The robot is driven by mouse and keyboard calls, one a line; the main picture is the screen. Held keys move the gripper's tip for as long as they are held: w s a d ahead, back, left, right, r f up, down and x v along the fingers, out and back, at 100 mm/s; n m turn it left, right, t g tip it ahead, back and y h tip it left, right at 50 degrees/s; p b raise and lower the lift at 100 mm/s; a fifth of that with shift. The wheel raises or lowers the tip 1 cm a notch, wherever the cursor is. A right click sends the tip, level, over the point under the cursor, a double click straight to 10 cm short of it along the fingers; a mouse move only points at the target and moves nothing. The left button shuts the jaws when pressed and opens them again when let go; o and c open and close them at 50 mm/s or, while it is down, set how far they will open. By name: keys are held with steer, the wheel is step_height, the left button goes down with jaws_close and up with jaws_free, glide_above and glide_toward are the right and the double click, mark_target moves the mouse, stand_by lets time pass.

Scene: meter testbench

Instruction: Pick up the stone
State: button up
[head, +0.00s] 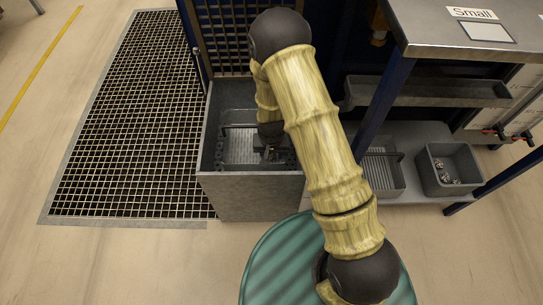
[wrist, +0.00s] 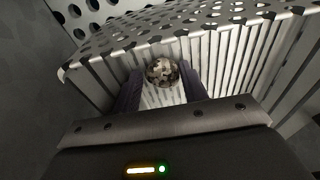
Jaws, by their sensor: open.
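In the wrist view the stone (wrist: 162,71) is a small rounded lump, mottled grey and brown. It lies against a ribbed, perforated metal tray (wrist: 225,55). My gripper (wrist: 160,78) is open, with one dark finger on each side of the stone. I cannot tell whether either finger touches it. In the head view my gripper (head: 271,153) is down inside a grey open-topped box (head: 250,195), above a ribbed metal surface. The stone cannot be made out in the head view, where my arm and gripper cover part of the box.
A grey bin (head: 434,184) holding several small stones stands on a low shelf at right. A ribbed tray (head: 383,176) is beside it. A metal bench top (head: 428,35) with a "Small" label overhangs them. A floor grating (head: 130,120) lies left of the box.

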mark_target(270, 155)
steer(key=shift+s+a, duration=0.15)
steer(key=shift+a, duration=0.2)
steer(key=shift+d, duration=0.1)
steer(key=c, duration=0.7)
steer(key=shift+c, duration=0.2)
steer(key=shift+r, duration=0.1)
step_height(270, 155, up, 10)
steer(key=p, duration=0.5)
